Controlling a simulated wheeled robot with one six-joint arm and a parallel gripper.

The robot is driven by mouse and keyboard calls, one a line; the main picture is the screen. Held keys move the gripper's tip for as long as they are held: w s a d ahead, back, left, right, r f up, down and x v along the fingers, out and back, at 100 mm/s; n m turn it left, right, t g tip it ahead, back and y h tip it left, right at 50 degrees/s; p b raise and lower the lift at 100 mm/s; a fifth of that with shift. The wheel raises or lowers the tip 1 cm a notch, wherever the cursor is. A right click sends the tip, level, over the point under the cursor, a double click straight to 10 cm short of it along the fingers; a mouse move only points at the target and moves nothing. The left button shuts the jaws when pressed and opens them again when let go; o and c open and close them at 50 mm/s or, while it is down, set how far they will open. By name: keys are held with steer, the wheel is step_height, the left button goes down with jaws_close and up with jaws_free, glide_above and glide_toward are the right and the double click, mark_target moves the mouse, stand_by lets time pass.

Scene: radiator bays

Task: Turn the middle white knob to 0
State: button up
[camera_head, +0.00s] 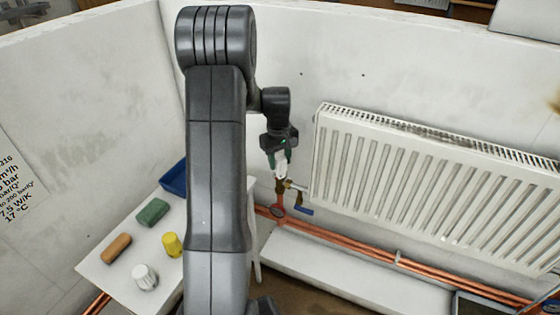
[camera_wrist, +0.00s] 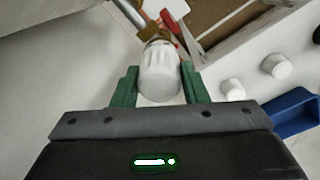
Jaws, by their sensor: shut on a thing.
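The white ribbed knob (camera_wrist: 159,75) sits on a brass valve fitting (camera_wrist: 154,34) in the wrist view. In the head view the knob (camera_head: 281,166) is small, at the lower left end of the white radiator. My gripper (camera_head: 282,160) is shut on the knob, with a green finger on each side of it. The gripper also shows in the wrist view (camera_wrist: 159,88). No number or mark on the knob can be read, so I cannot tell its setting. Only one radiator shows, so I cannot tell whether this knob is the middle one.
The radiator (camera_head: 400,180) is right of my gripper. Copper pipes (camera_head: 340,237) and a blue-handled valve (camera_head: 302,210) are below.

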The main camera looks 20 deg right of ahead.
steer(key=m+b, duration=0.1)
steer(key=m, duration=0.3)
steer(key=shift+m, duration=0.3)
steer(key=m, duration=0.3)
steer(key=shift+m, duration=0.4)
steer(key=m+b, duration=0.1)
steer(key=m, duration=0.3)
steer(key=shift+w, duration=0.1)
steer(key=m, duration=0.9)
steer(key=shift+r+m, duration=0.1)
steer(key=shift+m, duration=0.2)
steer(key=m, duration=0.4)
steer(key=shift+d+y, duration=0.1)
steer(key=shift+y, duration=0.2)
steer(key=m, duration=0.5)
steer(key=shift+m, duration=1.7)
